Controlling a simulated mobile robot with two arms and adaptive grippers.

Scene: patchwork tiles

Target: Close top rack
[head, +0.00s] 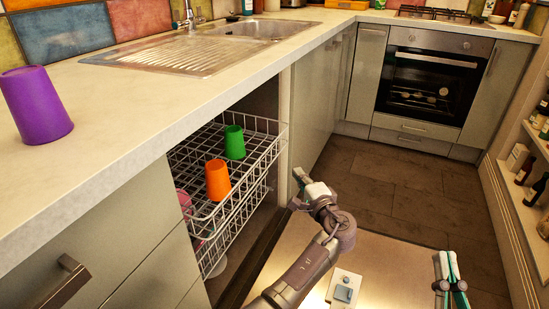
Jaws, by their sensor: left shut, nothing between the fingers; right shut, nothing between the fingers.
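The white wire top rack (262,150) sits in the open dishwasher under the counter, with its front part showing beyond the counter edge. A green cup (234,142) and an orange cup (217,180) stand upside down in it. My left gripper (299,186) is shut and empty, just right of the rack's front and apart from it. My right gripper (447,268) is shut and empty, far to the right over the lowered dishwasher door (391,262). The rack's back part is hidden under the counter.
A purple cup (36,106) stands on the counter (120,100), left of the sink (236,30). Pinkish items (184,201) show at the rack's left end. An oven (430,75) stands at the back, shelves with bottles (525,165) at right. Dark floor (390,185) beyond the door is clear.

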